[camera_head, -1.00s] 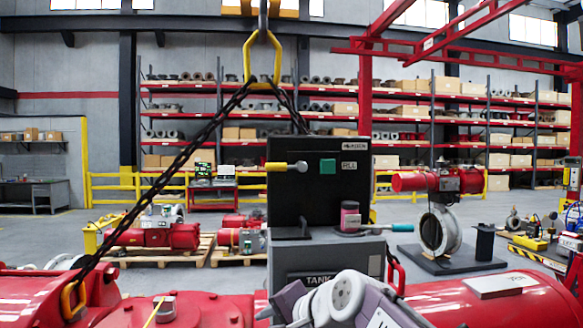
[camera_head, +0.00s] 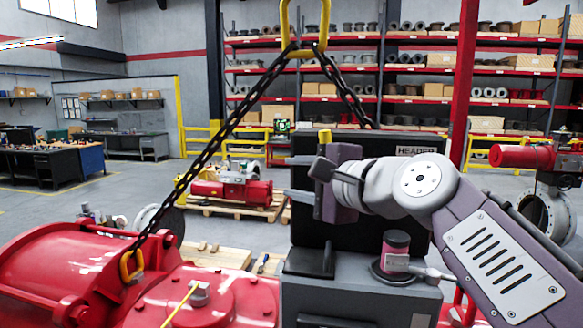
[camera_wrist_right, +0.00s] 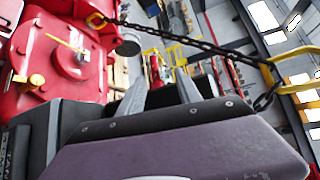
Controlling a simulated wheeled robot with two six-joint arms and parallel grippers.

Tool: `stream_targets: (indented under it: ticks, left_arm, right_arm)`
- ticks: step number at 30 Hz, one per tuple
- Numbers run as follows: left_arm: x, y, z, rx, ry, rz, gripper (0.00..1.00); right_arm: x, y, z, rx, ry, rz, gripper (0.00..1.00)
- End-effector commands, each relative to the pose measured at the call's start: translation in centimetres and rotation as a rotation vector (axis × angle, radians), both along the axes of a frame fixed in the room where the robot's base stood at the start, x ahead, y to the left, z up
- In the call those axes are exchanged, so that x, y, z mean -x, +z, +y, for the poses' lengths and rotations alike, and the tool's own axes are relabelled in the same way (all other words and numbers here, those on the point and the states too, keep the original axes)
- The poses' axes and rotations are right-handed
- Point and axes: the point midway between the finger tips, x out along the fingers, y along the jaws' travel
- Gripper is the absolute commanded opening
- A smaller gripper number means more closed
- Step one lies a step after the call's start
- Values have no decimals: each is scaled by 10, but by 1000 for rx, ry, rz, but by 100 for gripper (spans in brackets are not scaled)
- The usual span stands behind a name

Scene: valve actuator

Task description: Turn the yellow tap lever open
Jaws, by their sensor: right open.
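My right gripper (camera_head: 298,178) is in front of the black panel (camera_head: 300,240), with its fingers toward the left. Its two grey fingers are apart in the right wrist view (camera_wrist_right: 160,84), with nothing gripped between them. A yellow upright piece (camera_head: 325,136), which looks like the tap lever, sticks up just above the gripper. The lever cannot be made out clearly in the right wrist view. My left gripper is not in view.
A grey box (camera_head: 345,302) carries a red canister (camera_head: 396,248) below my right wrist. A black chain (camera_head: 215,140) slants down to the red tank (camera_head: 60,270) at left. A thin yellow strip (camera_head: 180,305) lies on the tank.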

Motion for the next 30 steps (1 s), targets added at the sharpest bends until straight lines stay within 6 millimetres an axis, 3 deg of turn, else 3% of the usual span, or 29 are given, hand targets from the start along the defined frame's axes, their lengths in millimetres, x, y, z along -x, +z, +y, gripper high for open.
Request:
stream_targets:
  ticks: [5,13,17,18,30]
  left_arm:
    - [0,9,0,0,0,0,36]
    - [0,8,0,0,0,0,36]
    - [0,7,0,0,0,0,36]
    - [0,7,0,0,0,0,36]
    - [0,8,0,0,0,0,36]
  right_arm:
    - [-17,-5,11,3,0,4,41]
    - [-19,-8,11,4,-2,5,41]
    - [-19,-8,11,4,-2,5,5]
    - [-19,-8,11,4,-1,5,0]
    - [-19,-8,12,4,-1,6,0]
